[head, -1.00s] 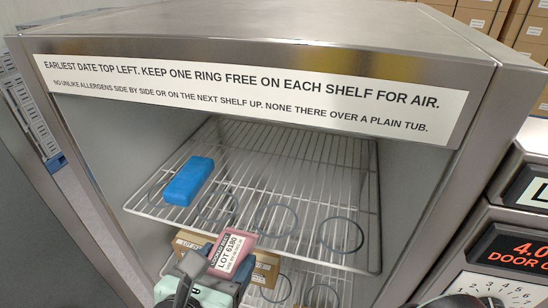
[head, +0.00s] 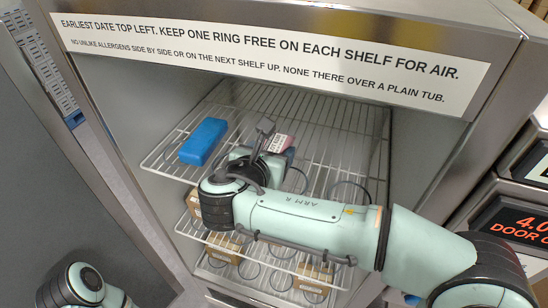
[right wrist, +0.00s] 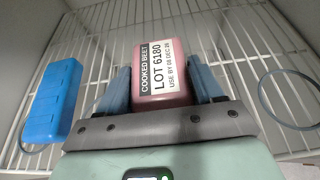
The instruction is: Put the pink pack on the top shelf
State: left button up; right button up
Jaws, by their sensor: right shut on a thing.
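The pink pack (head: 281,143) is between the fingers of my right gripper (head: 276,142), over the top wire shelf (head: 335,130) of the steel cabinet. In the right wrist view the pack (right wrist: 165,95) has a white label reading COOKED BEET, LOT 6180, and blue-grey fingers close on both its sides. Whether its underside touches the wires is hidden. A blue pack (head: 203,141) lies on the shelf's left side, apart from the pink one; it also shows in the right wrist view (right wrist: 52,103). My left gripper is out of view; only part of that arm shows at bottom left.
A dark ring (head: 348,192) on the top shelf at the right is empty; it also shows right of the pack in the right wrist view (right wrist: 288,98). Brown boxes (head: 224,248) stand on lower shelves. A labelled lintel (head: 270,60) crosses the cabinet's top opening.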

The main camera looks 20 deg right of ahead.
jog(key=shift+w+d+r, duration=0.1)
jog(key=shift+w+d, duration=0.3)
jog(key=shift+w, duration=0.1)
notch_tip(320, 180, down, 4)
jog(key=shift+a+r, duration=0.1)
jog(key=shift+r, duration=0.15)
jog(key=shift+f, duration=0.2)
jog(key=shift+s+r, duration=0.15)
jog(key=shift+s, duration=0.05)
jog(key=shift+w+f, duration=0.15)
jog(key=shift+f, duration=0.1)
jog(key=o, duration=1.3)
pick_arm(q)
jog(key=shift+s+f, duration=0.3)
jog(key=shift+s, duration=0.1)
pick_arm(e)
jog(key=shift+o, duration=0.2)
